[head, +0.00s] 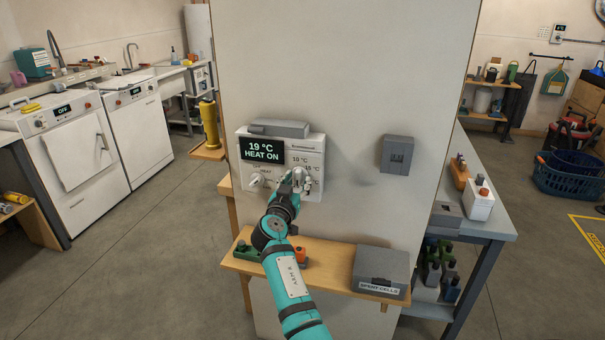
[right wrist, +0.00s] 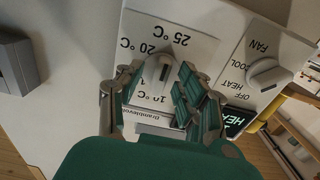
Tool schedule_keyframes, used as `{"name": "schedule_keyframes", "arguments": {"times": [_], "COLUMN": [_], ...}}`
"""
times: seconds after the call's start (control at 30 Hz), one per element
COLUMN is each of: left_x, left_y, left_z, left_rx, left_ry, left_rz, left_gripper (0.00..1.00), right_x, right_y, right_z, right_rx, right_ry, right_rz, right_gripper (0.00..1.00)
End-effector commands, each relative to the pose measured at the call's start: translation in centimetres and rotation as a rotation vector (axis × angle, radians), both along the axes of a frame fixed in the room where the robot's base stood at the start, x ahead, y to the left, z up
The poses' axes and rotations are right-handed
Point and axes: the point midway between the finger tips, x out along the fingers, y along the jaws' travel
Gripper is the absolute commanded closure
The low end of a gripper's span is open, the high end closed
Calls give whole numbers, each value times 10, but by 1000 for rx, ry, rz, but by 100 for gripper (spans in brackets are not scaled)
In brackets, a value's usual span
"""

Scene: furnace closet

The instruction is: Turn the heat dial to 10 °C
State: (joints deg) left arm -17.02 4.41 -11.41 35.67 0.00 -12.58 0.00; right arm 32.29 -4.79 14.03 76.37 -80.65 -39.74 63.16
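The white thermostat (head: 316,147) is fixed to the grey wall panel, and its display (head: 263,151) reads "19 °C HEAT ON". The heat dial (right wrist: 157,72) is a pale knob with a raised grip, on a plate marked 10 °C, 20 °C and 25 °C; another mark is partly hidden. My right gripper (head: 294,182) is at the dial and hides much of it in the head view. In the right wrist view its fingers (right wrist: 158,88) stand open on either side of the knob, with a visible gap; firm contact does not show. My left gripper is not in view.
A mode knob (right wrist: 268,75) marked OFF, HEAT, COOL and FAN sits beside the dial plate. A grey switch box (head: 397,155) is on the wall to the right. Below, a wooden shelf (head: 328,262) carries a grey "SPENT CELLS" box (head: 382,269).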

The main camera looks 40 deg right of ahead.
Motion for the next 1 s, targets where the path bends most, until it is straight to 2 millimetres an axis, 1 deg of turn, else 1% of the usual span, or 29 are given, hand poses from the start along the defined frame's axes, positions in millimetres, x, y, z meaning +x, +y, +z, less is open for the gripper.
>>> {"name": "schedule_keyframes", "arguments": {"times": [0.33,0.37,0.63,1.0], "left_x": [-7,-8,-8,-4], "left_y": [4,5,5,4], "left_z": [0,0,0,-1], "left_rx": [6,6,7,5], "left_ry": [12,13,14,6], "left_rz": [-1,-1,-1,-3], "left_gripper": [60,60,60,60], "right_x": [0,0,0,0], "right_y": [2,2,1,1], "right_z": [0,0,0,0], "right_rx": [-1,-1,0,-14], "right_ry": [1,1,0,15], "right_rz": [0,0,0,1], "right_gripper": [62,64,99,100]}}
